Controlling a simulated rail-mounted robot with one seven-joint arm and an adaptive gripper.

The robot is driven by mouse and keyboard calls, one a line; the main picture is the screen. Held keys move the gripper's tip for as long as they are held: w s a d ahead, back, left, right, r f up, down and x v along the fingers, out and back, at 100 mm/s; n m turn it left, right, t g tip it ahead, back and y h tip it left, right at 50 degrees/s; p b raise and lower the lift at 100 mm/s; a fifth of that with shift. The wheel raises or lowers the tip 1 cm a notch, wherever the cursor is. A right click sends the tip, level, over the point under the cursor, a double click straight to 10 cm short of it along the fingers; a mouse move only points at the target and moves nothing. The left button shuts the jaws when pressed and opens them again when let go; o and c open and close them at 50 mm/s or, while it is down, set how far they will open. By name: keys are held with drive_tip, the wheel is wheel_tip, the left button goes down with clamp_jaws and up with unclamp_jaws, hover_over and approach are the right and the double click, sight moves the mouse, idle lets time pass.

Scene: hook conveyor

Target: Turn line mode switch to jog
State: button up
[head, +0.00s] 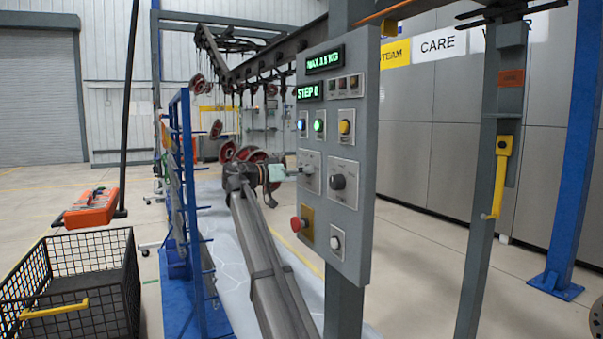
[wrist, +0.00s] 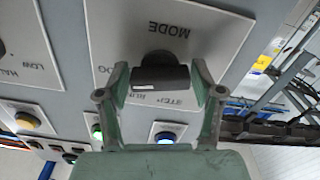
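The line mode switch (wrist: 160,73) is a black knob with a bar-shaped grip, on a pale plate (wrist: 185,32) marked MODE. The lettering appears upside down in the wrist view, with STEP readable and other labels partly covered. My gripper (wrist: 160,85) has one finger at each end of the bar, and both appear to touch it. A short white mark shows on the bar's left part. In the head view my gripper (head: 298,171) reaches the left plate of the control panel (head: 348,115) from the left and hides the knob. A green display reads STEP (head: 309,92).
A second black knob (head: 338,182) sits just right of the mode plate. A red button (head: 298,224) is below, and lit buttons (head: 319,125) are above. A blue rack (head: 190,200) stands left of my arm, with a black wire basket (head: 75,285) farther left.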

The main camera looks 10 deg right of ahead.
idle(0.3)
drive_tip(key=v, duration=1.2)
